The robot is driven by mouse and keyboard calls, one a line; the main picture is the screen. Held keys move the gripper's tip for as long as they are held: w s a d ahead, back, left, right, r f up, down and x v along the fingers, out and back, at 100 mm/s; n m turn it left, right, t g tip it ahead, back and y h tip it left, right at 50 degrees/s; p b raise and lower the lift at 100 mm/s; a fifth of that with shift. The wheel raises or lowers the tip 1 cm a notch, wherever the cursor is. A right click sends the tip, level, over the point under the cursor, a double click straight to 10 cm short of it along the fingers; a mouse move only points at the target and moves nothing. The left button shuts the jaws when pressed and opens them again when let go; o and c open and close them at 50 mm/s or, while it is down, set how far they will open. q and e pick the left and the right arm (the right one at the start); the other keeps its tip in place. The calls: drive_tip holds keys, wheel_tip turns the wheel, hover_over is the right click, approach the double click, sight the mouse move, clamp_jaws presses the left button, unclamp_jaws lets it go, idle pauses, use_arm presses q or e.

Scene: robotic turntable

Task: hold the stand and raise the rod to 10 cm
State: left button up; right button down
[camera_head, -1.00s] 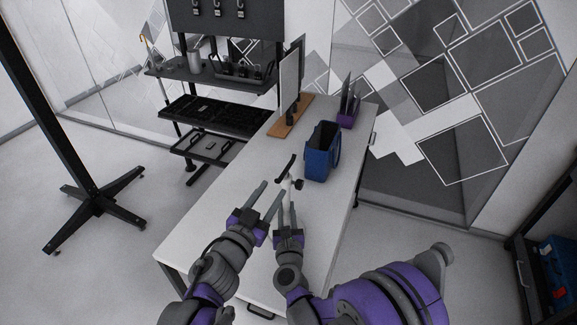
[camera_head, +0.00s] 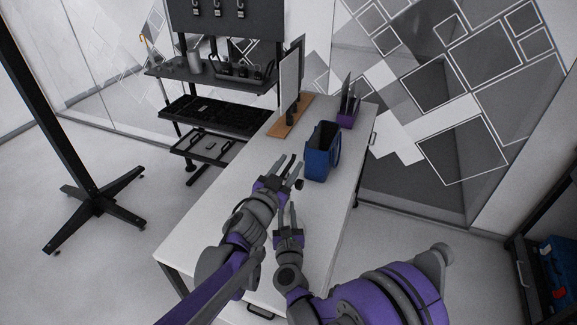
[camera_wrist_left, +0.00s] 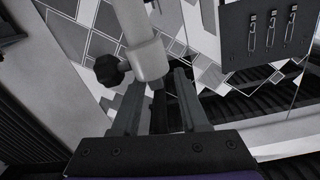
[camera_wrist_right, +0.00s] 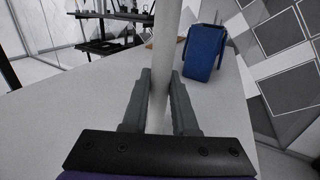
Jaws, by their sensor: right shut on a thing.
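The stand is a pale upright pole, seen in the right wrist view (camera_wrist_right: 166,45). My right gripper (camera_wrist_right: 161,85) is shut on it, and it also shows in the head view (camera_head: 286,208). In the left wrist view a pale rod with a wider collar (camera_wrist_left: 148,60) carries a black side knob (camera_wrist_left: 110,70). The knob also shows in the head view (camera_head: 299,184). My left gripper (camera_wrist_left: 158,90) is open, its fingers spread just in front of the collar; I cannot tell if they touch. In the head view my left gripper (camera_head: 284,172) hides much of the stand's top.
A blue bin (camera_head: 321,152) stands on the white table (camera_head: 320,208) just right of the stand. A wooden base with upright panels (camera_head: 287,124) and a purple holder (camera_head: 347,118) are farther back. A shelf rack (camera_head: 212,110) stands behind the table.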

use_arm(q)
clamp_jaws()
idle(1.2)
